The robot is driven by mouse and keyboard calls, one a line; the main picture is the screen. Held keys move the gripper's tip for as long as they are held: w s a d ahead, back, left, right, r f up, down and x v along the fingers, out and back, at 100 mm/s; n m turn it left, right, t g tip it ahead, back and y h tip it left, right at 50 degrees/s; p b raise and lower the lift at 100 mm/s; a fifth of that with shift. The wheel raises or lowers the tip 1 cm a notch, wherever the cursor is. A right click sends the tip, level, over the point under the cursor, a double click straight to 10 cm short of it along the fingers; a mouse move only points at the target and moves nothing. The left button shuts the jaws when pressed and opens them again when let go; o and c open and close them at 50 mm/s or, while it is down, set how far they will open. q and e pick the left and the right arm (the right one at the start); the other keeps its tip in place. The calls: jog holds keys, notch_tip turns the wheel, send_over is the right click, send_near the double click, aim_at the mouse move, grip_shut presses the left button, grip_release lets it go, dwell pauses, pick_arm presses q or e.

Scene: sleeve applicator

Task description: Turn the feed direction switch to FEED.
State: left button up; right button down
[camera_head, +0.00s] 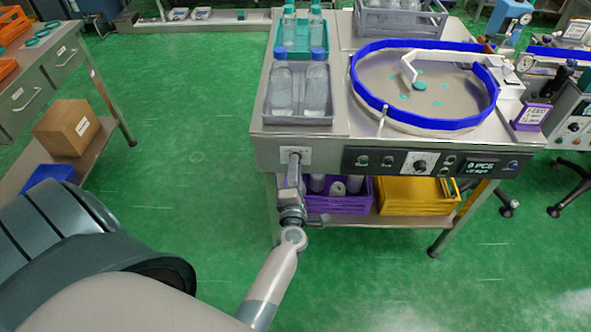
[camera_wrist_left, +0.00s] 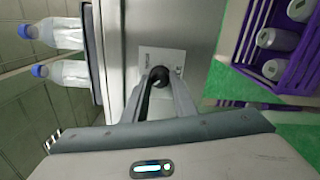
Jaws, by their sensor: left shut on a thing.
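The feed direction switch is a dark round knob (camera_wrist_left: 159,73) on a light label plate (camera_wrist_left: 146,60), seen in the left wrist view. In the head view, the plate (camera_head: 283,155) is at the left end of the machine's front face. My left gripper (camera_head: 294,168) reaches up to it from below. In the left wrist view, the two fingers (camera_wrist_left: 161,84) are shut on the knob, one on each side. The fingers hide part of the knob and plate, and the label is too small to read. My right gripper is not in view.
A grey tray (camera_head: 340,113) of bottles stands above the plate. A round bowl feeder with a blue rim (camera_head: 430,122) is to its right. A dark control panel (camera_head: 400,163) is on the front face. A purple crate (camera_head: 351,203) and a yellow crate (camera_head: 409,197) sit below.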

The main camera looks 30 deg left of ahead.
pick_arm(q)
jog(key=shift+n, duration=0.7)
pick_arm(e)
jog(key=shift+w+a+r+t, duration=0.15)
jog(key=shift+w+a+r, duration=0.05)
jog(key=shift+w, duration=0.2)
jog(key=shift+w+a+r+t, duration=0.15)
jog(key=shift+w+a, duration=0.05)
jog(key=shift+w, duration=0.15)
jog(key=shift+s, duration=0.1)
pick_arm(q)
jog(key=o, duration=1)
jog(key=shift+o, duration=0.2)
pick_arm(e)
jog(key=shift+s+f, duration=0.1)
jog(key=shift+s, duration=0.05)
